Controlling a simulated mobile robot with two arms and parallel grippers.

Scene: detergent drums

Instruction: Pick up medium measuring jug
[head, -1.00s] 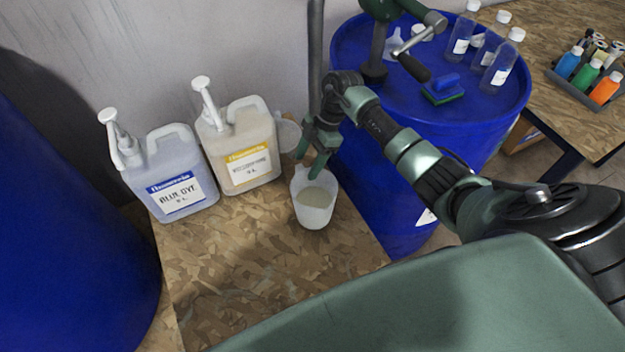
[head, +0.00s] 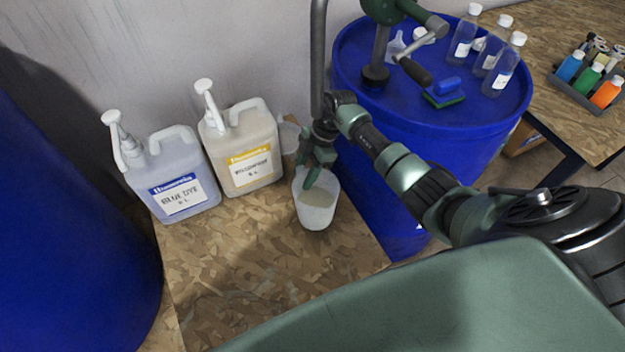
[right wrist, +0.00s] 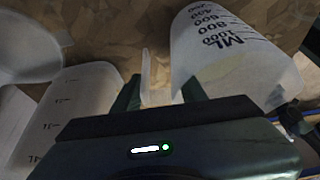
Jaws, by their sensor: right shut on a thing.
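A translucent white measuring jug (head: 317,207) with pale contents stands upright on the wooden board, right of the two pump bottles. In the right wrist view this jug (right wrist: 225,60) shows black ML marks up to 1000. My right gripper (head: 312,174) is at its rear rim. The wrist view shows my right gripper (right wrist: 158,90) with its fingers either side of the jug's thin upright handle, shut on it. Another clear jug (head: 289,136) is partly hidden behind the gripper. Marked translucent vessels also show at left in the wrist view (right wrist: 72,100). My left gripper is not in view.
A blue dye bottle (head: 172,178) and a yellow-labelled bottle (head: 243,150) stand left of the jug. A blue drum (head: 400,110) with a pump, sponge and clear bottles stands at right. The board's front (head: 260,265) is clear. Another blue drum (head: 70,230) is at left.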

